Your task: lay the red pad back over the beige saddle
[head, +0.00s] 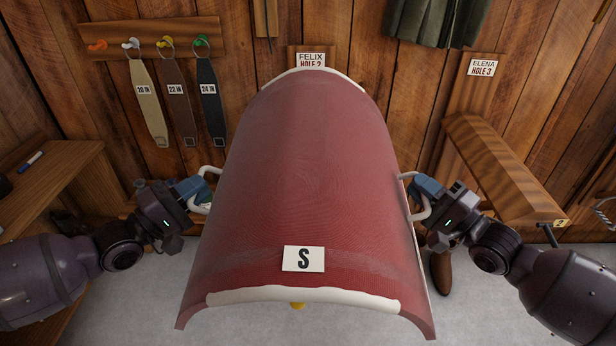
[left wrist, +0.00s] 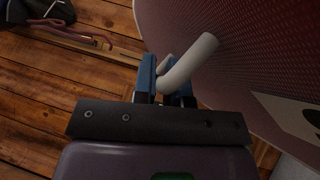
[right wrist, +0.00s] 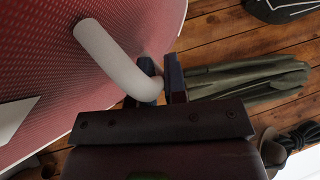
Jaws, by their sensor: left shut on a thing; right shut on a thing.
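My left gripper (head: 199,190) is shut on the pad's left white handle (left wrist: 190,62). My right gripper (head: 422,192) is shut on the right white handle (right wrist: 110,55). The pad also shows in the left wrist view (left wrist: 250,50) and the right wrist view (right wrist: 45,90). I cannot make out the beige saddle; whatever lies beneath the pad is hidden.
A wooden rack arm (head: 505,175) juts from the wall at the right, under an "ELENA" sign (head: 482,68). A wooden bench (head: 45,185) stands at the left. Straps (head: 178,100) hang on the back wall. A brown item (head: 441,272) shows low beside the pad's right edge.

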